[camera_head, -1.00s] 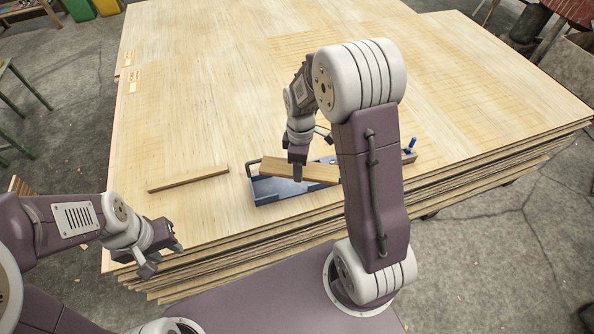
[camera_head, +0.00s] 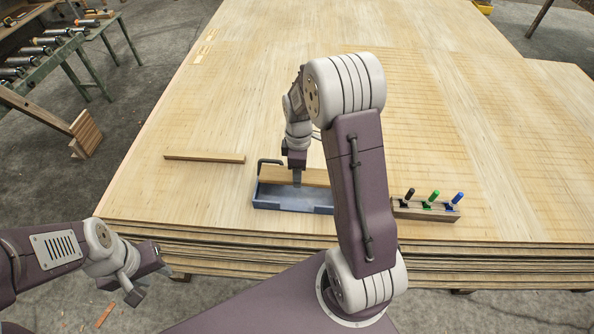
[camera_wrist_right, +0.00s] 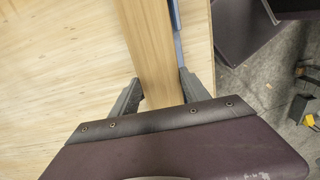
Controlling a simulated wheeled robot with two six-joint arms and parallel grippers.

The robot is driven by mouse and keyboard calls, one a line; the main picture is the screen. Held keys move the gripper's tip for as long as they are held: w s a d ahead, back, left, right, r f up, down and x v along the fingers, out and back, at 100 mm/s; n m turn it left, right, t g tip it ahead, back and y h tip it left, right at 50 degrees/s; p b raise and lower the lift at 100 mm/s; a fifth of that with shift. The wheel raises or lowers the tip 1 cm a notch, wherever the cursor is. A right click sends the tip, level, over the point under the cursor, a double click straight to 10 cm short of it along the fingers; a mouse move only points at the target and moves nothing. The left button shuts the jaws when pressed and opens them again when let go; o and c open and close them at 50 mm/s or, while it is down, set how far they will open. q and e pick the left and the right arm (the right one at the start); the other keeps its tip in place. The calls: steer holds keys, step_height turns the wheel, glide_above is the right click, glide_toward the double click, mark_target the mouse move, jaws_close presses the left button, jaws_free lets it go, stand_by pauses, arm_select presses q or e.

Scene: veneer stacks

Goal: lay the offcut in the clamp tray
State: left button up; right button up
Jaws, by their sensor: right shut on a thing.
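The offcut (camera_head: 315,177), a flat light-wood strip, lies level across the back part of the blue clamp tray (camera_head: 268,204) in the head view. Whether it touches the tray or hangs just above it I cannot tell. My right gripper (camera_head: 296,180) is shut on it from above; the right wrist view shows the offcut (camera_wrist_right: 150,45) between its two fingers. A strip of the tray's blue edge (camera_wrist_right: 175,18) shows beside it there. My right arm hides the right ends of offcut and tray. My left gripper (camera_head: 149,280) is empty, fingers apart, low at the left.
Another thin wood strip (camera_head: 205,158) lies left of the tray on the veneer stack (camera_head: 430,150). A wooden block with black, green and blue-handled tools (camera_head: 425,208) stands at the right, near the front edge. The stack's middle and back are clear.

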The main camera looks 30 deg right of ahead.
steer(key=shift+d+f+b, duration=0.1)
steer(key=shift+f+b, duration=0.45)
steer(key=shift+f, duration=0.05)
step_height(320, 180, down, 5)
steer(key=b, duration=0.4)
steer(key=shift+b, duration=0.4)
steer(key=shift+r, duration=0.1)
steer(key=shift+r, duration=0.1)
steer(key=shift+p, duration=0.4)
steer(key=shift+p, duration=0.35)
steer(key=shift+f, duration=0.25)
